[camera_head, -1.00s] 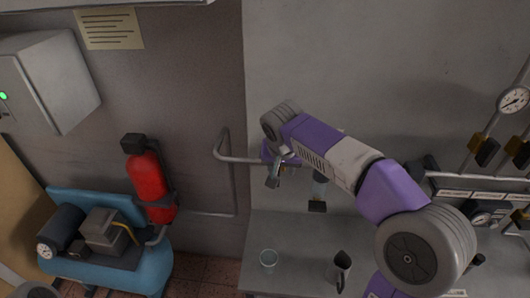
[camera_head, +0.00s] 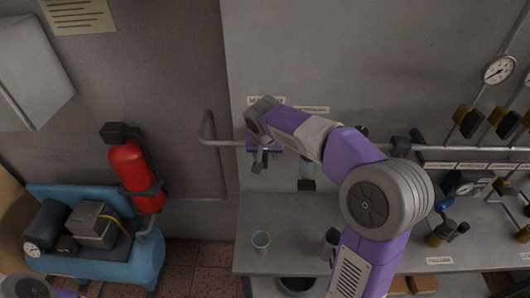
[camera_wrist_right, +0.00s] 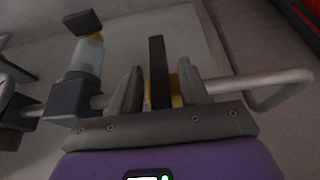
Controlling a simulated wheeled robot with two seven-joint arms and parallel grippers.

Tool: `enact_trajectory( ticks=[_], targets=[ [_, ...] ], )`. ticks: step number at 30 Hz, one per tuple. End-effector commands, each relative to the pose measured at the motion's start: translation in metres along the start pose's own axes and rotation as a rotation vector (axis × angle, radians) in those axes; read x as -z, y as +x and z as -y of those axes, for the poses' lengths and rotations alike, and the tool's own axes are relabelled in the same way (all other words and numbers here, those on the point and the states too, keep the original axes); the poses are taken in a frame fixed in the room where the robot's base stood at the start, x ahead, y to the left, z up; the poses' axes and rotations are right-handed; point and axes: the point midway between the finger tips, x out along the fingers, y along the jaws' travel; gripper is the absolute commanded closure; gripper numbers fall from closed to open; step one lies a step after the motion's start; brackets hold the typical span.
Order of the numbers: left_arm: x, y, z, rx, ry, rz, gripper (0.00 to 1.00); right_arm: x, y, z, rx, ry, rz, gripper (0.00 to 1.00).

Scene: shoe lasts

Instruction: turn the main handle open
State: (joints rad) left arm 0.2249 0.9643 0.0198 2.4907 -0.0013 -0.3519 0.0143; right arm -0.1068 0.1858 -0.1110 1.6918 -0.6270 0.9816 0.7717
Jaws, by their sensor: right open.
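The main handle is a dark upright lever (camera_wrist_right: 157,62) with a yellow valve body (camera_wrist_right: 177,90) behind it, on a grey pipe, in the right wrist view. My right gripper (camera_wrist_right: 160,82) is open, with one finger on each side of the lever. I cannot tell whether either finger touches it. In the head view my right gripper (camera_head: 259,160) is at the pipe below a partly covered wall label (camera_head: 266,101). The lever is largely hidden there by my gripper and arm. My left gripper is out of view.
The pipe (camera_head: 207,128) bends at the left of the gripper. A clear-bowled filter (camera_head: 306,172) hangs just right. A red extinguisher (camera_head: 135,172) and blue compressor (camera_head: 140,262) stand left.

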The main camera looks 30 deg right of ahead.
Motion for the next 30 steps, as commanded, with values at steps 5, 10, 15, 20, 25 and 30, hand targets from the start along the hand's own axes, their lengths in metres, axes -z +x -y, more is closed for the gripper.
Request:
enact_trajectory(
  ticks=[5,10,15,20,25,30],
  targets=[
    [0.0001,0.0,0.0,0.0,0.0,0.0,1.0,0.0,-0.0002,0.0001,0.0,0.0,0.0,0.72],
    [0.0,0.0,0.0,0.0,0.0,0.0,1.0,0.0,-0.0004,0.0001,0.0,0.0,0.0,0.98],
    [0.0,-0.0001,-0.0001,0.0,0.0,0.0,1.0,0.0,-0.0006,0.0003,-0.002,-0.001,0.0,1.0],
    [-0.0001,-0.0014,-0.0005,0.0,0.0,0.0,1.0,0.0001,-0.0008,0.0012,-0.026,-0.012,0.0,1.0],
    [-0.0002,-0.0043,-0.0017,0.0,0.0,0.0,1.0,0.0002,-0.0012,0.0031,-0.098,-0.043,0.0,1.0],
    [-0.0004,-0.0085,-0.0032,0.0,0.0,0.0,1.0,0.0001,-0.0011,0.0059,-0.218,-0.095,-0.001,1.0]
  ],
)
